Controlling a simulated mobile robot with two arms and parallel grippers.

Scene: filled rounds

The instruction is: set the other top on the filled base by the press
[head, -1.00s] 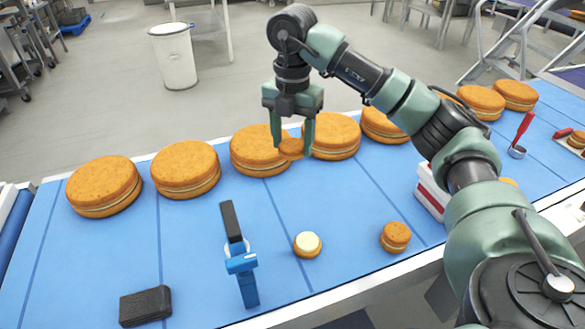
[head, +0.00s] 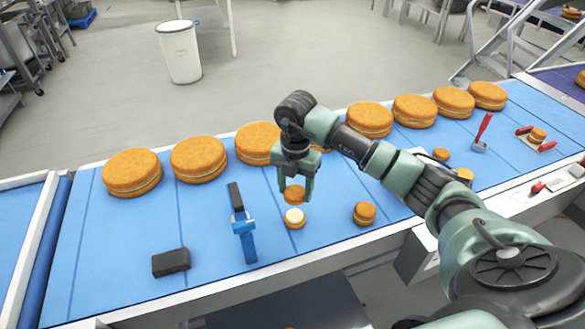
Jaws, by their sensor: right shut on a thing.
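My right gripper (head: 295,194) is shut on a small round orange-brown top (head: 293,188), held flat between its two fingers. The filled base (head: 294,219), a small round with a pale cream face, sits on the blue belt just below the held top in the picture. A narrow gap seems to show between them. The blue press with a black handle (head: 244,238) stands just left of the filled base. My left gripper is not in view.
A small closed round (head: 364,213) sits right of the base. A dark block (head: 171,262) lies left of the press. Large rounds (head: 198,158) line the far side of the belt (head: 110,250). A red-handled scoop (head: 482,135) stands at the right.

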